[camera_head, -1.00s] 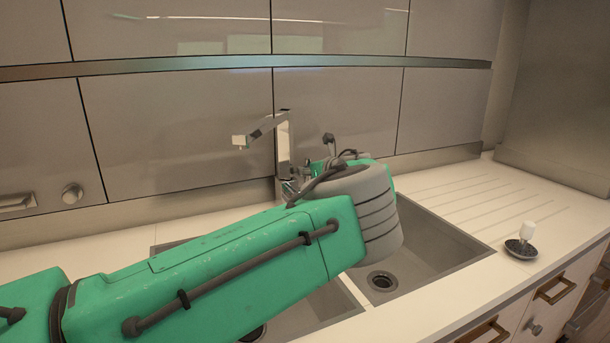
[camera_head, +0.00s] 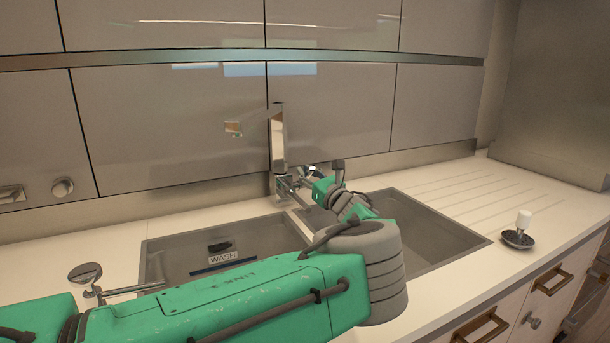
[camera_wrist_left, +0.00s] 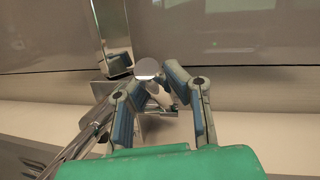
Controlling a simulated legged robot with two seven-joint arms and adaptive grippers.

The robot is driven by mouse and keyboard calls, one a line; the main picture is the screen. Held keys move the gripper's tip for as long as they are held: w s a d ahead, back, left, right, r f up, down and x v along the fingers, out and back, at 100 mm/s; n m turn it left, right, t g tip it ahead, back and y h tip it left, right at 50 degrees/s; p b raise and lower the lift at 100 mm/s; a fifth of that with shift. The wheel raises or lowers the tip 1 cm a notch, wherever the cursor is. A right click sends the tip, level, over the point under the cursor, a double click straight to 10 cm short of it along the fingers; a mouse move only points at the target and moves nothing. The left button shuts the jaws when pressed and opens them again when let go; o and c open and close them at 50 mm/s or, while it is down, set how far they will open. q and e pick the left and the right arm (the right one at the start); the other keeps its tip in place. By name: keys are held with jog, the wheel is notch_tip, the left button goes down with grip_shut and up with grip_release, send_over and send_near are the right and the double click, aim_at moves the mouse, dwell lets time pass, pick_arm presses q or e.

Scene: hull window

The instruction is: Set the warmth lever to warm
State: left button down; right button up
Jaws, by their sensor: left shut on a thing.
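The chrome tap (camera_head: 278,150) stands upright behind the sink, its spout pointing left. My left gripper (camera_head: 315,176) is at the right side of the tap's base, with its wrist partly hiding it in the head view. In the left wrist view, the gripper (camera_wrist_left: 156,88) has its two fingers closed around a small chrome lever with a round end (camera_wrist_left: 148,68). The tap's column (camera_wrist_left: 111,35) stands just left of the fingers. The lever's exact angle and any warmth marking cannot be made out. My right gripper is not in view.
The double sink has a left basin with a WASH label (camera_head: 223,258) and a right basin (camera_head: 425,235) under my forearm. A chrome rod with a round disc (camera_head: 85,273) is at the left. A dish brush (camera_head: 519,232) sits on the right counter. Cabinet panels stand behind.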

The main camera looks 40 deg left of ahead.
pick_arm(q)
jog(key=shift+w+d+f, duration=0.1)
jog(key=shift+d+f, duration=0.1)
jog(key=shift+f, duration=0.3)
jog(key=c, duration=1.9)
grip_release()
jog(key=shift+o, duration=1)
jog(key=shift+w, duration=0.2)
jog(key=shift+s+r, duration=0.2)
jog(key=shift+r, duration=0.1)
jog(key=shift+s+d+f, duration=0.2)
jog(key=shift+s, duration=0.05)
jog(key=v, duration=1.1)
jog(key=shift+w+d, duration=0.3)
jog(key=shift+f, duration=0.1)
